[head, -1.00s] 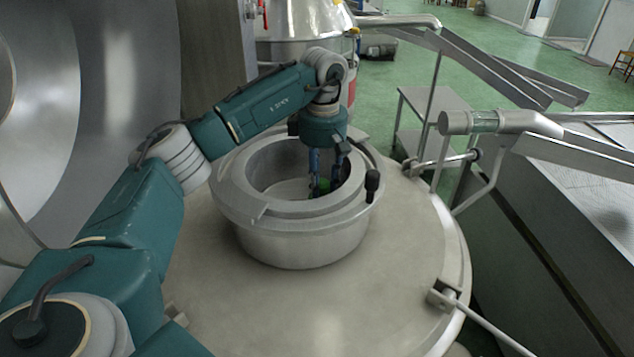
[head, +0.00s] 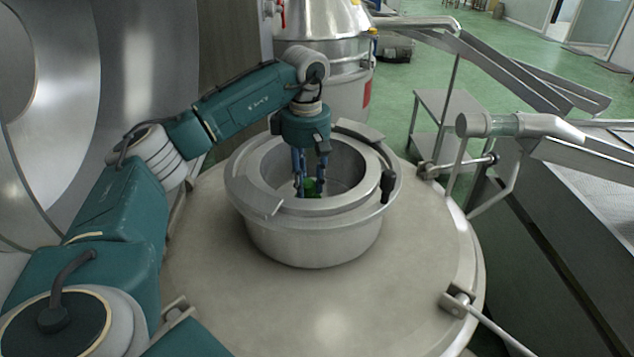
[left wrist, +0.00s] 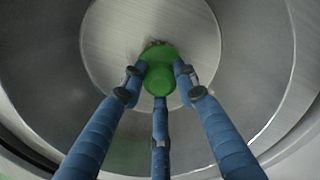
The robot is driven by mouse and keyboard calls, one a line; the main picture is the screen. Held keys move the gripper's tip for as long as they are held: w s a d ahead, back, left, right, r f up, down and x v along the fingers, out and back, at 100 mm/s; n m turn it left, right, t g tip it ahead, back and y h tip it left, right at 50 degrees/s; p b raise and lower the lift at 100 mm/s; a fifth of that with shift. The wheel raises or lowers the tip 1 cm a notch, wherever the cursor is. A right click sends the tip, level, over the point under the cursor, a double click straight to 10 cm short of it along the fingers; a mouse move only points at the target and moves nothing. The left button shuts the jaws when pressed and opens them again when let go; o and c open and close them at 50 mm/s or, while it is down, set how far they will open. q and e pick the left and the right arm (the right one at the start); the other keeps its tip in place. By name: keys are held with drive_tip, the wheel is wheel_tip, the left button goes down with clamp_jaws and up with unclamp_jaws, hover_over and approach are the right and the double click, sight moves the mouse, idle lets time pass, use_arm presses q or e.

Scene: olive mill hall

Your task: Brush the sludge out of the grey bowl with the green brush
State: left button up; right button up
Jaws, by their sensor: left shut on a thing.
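The grey bowl (head: 310,240) is a round metal vessel with a thick rim, set on the large round metal top. My left gripper (head: 310,184) reaches down inside it from above. Its blue fingers are shut on the green brush (head: 311,187), which also shows between the fingers in the left wrist view (left wrist: 158,72). A small dark patch, perhaps bristles or sludge, shows at the brush's far edge against the bowl's bare-looking floor (left wrist: 115,40). I cannot make out sludge clearly. My right gripper is not in view.
The round metal top (head: 330,310) is mostly clear around the bowl. A dark-knobbed handle (head: 388,186) stands at the bowl's right rim. A metal pipe fitting (head: 520,126) and a hopper (head: 600,190) lie to the right. A steel drum (head: 322,60) stands behind.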

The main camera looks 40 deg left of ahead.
use_arm(q)
drive_tip(key=shift+s+a, duration=1.25)
drive_tip(key=shift+a, duration=0.2)
drive_tip(key=shift+w+a, duration=0.1)
drive_tip(key=shift+a, duration=0.1)
drive_tip(key=shift+w+p, duration=0.3)
drive_tip(key=shift+w+d, duration=1.6)
drive_tip(key=shift+d, duration=0.25)
drive_tip(key=shift+w+d, duration=1.55)
drive_tip(key=shift+d, duration=0.25)
drive_tip(key=shift+w+d+f, duration=0.1)
drive_tip(key=shift+w+d, duration=0.15)
drive_tip(key=shift+d, duration=0.05)
drive_tip(key=shift+s+a, duration=1.15)
drive_tip(key=shift+a, duration=0.2)
drive_tip(key=shift+s+a, duration=1.1)
drive_tip(key=shift+a, duration=0.25)
drive_tip(key=shift+s+a, duration=1.25)
drive_tip(key=shift+a, duration=0.1)
